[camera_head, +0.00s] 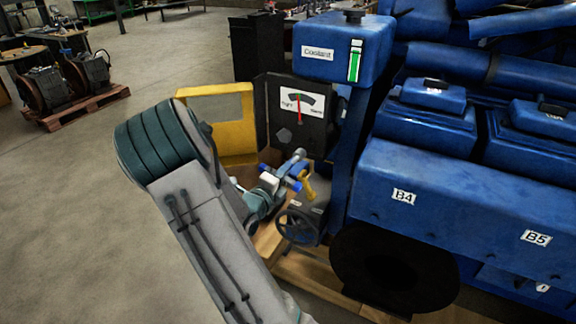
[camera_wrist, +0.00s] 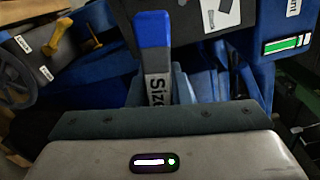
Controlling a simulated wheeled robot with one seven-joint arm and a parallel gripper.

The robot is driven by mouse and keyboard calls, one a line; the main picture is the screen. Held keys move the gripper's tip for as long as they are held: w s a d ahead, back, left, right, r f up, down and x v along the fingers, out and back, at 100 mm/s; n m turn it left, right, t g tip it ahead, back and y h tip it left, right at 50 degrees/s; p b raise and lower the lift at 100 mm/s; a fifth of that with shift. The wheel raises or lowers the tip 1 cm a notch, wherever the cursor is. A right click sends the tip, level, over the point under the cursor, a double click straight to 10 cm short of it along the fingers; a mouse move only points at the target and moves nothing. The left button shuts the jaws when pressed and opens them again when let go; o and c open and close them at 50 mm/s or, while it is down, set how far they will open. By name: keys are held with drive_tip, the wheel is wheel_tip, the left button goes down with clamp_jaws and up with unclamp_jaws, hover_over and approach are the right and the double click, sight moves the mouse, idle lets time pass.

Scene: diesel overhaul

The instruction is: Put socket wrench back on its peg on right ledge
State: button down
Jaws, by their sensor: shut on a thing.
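My gripper (camera_head: 286,180) is beside the engine's end, below the gauge box. In the wrist view its fingers (camera_wrist: 158,88) are closed around a tool with a blue end and a grey shaft marked "Size", which I take to be the socket wrench (camera_wrist: 153,32). The tool points away from the palm, and its lower part is hidden between the fingers. In the head view, small blue and metal parts crowd around the gripper, and I cannot separate the wrench from them. I cannot make out the peg or the right ledge.
A handwheel (camera_head: 298,227) and a yellow lever (camera_head: 307,189) are close to my gripper. The gauge box (camera_head: 296,117) and blue coolant tank (camera_head: 342,50) stand behind. A yellow panel (camera_head: 222,125) is to the left. The blue engine (camera_head: 465,200) fills the right; open floor lies left.

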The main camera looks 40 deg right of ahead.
drive_tip(key=shift+v, duration=1.2)
